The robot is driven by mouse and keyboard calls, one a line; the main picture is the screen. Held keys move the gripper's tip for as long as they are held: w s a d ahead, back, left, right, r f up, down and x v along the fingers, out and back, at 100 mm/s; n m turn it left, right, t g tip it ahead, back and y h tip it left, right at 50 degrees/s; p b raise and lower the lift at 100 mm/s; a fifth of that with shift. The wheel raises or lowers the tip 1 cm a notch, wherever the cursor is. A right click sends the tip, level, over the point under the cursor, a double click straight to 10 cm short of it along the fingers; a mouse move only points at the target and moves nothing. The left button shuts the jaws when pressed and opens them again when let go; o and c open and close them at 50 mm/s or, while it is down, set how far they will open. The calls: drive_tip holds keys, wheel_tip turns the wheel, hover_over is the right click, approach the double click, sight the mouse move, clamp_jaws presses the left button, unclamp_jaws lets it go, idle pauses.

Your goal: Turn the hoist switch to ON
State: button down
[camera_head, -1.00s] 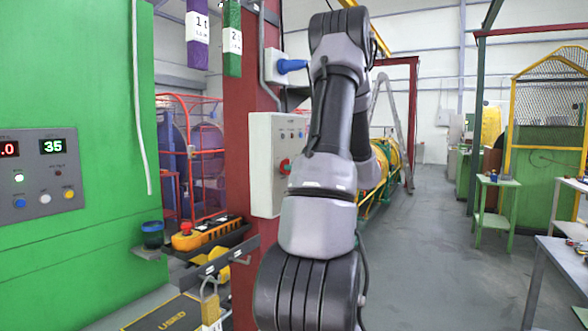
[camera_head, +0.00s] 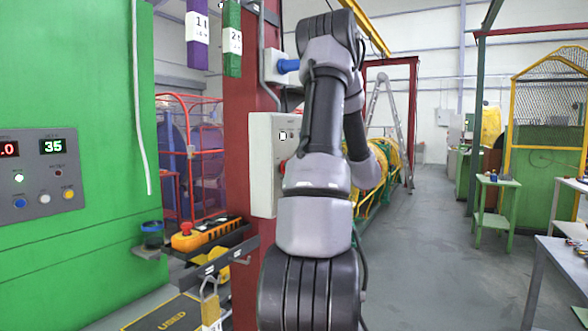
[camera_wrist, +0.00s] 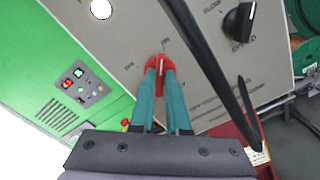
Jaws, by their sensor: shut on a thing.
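A red rotary switch knob (camera_wrist: 160,66) sits on a grey panel (camera_wrist: 205,75) in the wrist view. My gripper (camera_wrist: 160,72) has its two teal fingers closed on the knob from both sides. Small printed marks surround the knob, too small to read surely. In the head view, the grey control box (camera_head: 261,165) is mounted on a red column, with a bit of the red knob (camera_head: 282,167) at its right. My arm hides the rest of the box front, and my gripper does not show there.
A black knob (camera_wrist: 239,20) is on the same panel, right of the red one. A black cable-like strip (camera_wrist: 205,55) crosses the wrist view. A blue plug (camera_head: 288,66) juts out above the box. A yellow pendant (camera_head: 205,232) lies on a shelf to the left.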

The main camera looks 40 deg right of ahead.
drive_tip(key=shift+m, duration=0.6)
drive_tip(key=c, duration=0.9)
unclamp_jaws()
drive_tip(key=v, duration=1)
drive_tip(key=shift+s+d, duration=0.15)
drive_tip(key=shift+s, duration=0.25)
